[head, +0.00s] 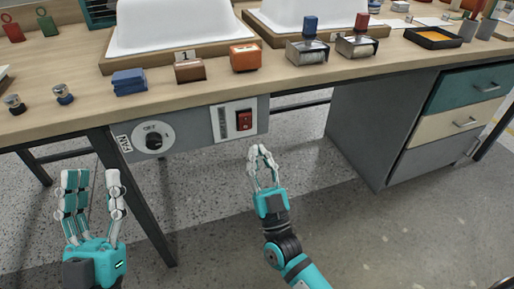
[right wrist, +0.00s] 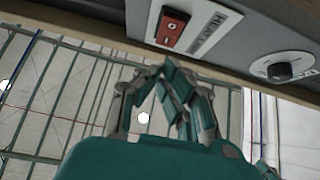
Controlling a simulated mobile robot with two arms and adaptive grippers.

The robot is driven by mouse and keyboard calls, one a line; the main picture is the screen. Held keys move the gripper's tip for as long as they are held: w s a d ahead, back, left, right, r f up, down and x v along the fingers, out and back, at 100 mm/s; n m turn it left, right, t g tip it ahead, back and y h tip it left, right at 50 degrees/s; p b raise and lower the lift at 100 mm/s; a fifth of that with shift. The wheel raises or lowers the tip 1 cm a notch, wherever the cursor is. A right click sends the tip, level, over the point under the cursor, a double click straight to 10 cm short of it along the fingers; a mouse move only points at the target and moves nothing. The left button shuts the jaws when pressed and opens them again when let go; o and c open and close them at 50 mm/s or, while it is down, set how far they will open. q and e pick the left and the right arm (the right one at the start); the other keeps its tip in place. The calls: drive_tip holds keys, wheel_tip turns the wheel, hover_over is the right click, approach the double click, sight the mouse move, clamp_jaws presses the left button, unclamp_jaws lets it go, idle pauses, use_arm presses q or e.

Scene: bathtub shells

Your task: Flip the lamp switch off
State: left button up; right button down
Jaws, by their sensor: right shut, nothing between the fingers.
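The switch is a red rocker (head: 244,120) on a white plate on the grey panel under the table's front edge. In the right wrist view the rocker (right wrist: 172,28) is near the top, above the fingertips. My right gripper (head: 262,151) is shut and empty, just below and right of the plate, with a gap to the rocker in the right wrist view. My left gripper (head: 96,178) is open and empty at the lower left, well away from the panel.
A round black FAN knob (head: 154,141) sits left of the switch on the panel. The wooden tabletop (head: 340,84) overhangs the panel. Above stand an orange block (head: 244,57), a brown block (head: 190,71) and blue pads (head: 129,82). A drawer cabinet (head: 385,130) stands right; the floor in front is clear.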

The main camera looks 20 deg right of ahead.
use_arm(q)
drive_tip(key=shift+w+d+f+g+y, duration=0.1)
drive_tip(key=shift+w+f+g+y, duration=0.35)
drive_tip(key=shift+w+f, duration=0.5)
use_arm(e)
drive_tip(key=s+f, duration=0.4)
drive_tip(key=f, duration=0.3)
drive_tip(key=shift+s+f, duration=0.15)
drive_tip(key=shift+s, duration=0.15)
use_arm(q)
drive_tip(key=shift+r, duration=0.15)
use_arm(e)
drive_tip(key=shift+d, duration=0.15)
